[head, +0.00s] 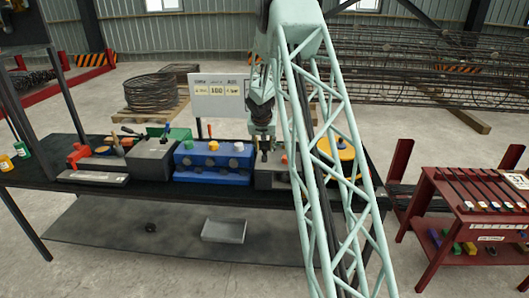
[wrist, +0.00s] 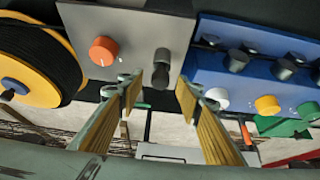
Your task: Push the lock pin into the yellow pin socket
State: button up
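My gripper (wrist: 158,92) is open, with its yellow-padded fingers apart. It hangs over the grey box (wrist: 125,18) in the wrist view, and a dark upright knob or pin (wrist: 162,62) shows between the fingertips, apparently touching neither. I cannot tell whether this is the lock pin. An orange knob (wrist: 103,50) is on the same box. The blue box (wrist: 218,32) beside it carries several dark cylinders, a white cap (wrist: 216,98) and a yellow round part (wrist: 268,105). I cannot tell whether the yellow part is the socket. In the head view my gripper (head: 264,152) is at the grey box.
A yellow reel with black winding (wrist: 40,62) stands close beside the grey box. The black bench (head: 75,203) also holds grey blocks and red and green items to the left. A red cart (head: 478,215) with rods stands at the right.

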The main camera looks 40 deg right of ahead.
aim_at(264, 147)
jog(key=shift+x, duration=0.85)
jog(key=shift+c, duration=0.3)
jog(key=c, duration=1)
jog(key=shift+r, duration=0.2)
jog(key=shift+r, duration=4.85)
jog(key=shift+a+f, duration=0.1)
jog(key=a+f+n+y+b, duration=0.15)
jog(key=a+f, duration=0.25)
jog(key=a, duration=0.4)
jog(key=a+f+n+t+b, duration=0.15)
jog(key=a+f, duration=0.25)
jog(key=a, duration=0.4)
jog(key=a+f+n+y+b, duration=0.1)
jog(key=a+f+n+b, duration=0.2)
jog(key=a, duration=0.6)
jog(key=s+a+f+n+y+b, duration=0.1)
jog(key=s+a+f, duration=0.4)
jog(key=a, duration=0.5)
jog(key=s+a+f+n+b, duration=0.2)
jog(key=s+a+f+b, duration=0.2)
jog(key=a, duration=0.7)
jog(key=shift+s+f+y, duration=0.35)
jog(key=shift+s+f, duration=0.45)
